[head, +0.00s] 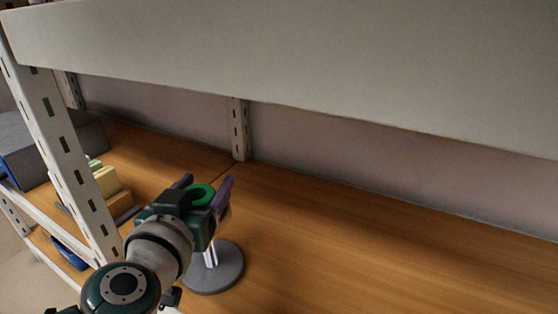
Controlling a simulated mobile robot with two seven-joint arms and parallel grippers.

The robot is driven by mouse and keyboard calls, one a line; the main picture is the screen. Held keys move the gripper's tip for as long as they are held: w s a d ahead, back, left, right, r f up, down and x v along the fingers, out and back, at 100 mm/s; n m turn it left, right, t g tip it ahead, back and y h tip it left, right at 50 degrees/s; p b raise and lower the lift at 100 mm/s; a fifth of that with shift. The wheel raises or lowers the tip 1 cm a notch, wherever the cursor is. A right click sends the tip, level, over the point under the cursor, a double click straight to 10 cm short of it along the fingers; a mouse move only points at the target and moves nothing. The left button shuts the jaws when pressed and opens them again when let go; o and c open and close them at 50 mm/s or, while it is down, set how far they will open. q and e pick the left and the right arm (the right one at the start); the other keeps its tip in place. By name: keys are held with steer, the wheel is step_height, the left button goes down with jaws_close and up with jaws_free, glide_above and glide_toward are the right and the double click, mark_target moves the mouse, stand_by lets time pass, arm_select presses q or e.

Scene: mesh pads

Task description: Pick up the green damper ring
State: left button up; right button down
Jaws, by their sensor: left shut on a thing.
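The green damper ring (201,194) shows in the head view between the two purple fingers of my left gripper (205,187). The gripper is shut on it. The ring and gripper appear above a round grey stand base (218,271) with a pale upright post (210,254), partly hidden by my gripper and wrist. I cannot tell whether the ring touches the post. My right gripper is not in view.
The wooden shelf (370,245) is clear to the right. A thick grey beam (300,50) crosses above, and a slotted upright (70,160) stands at left. Yellow blocks (107,181) and a grey-blue box (45,150) lie beyond it.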

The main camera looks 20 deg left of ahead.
arm_select(q)
steer(key=shift+c, duration=0.9)
steer(key=shift+r, duration=0.15)
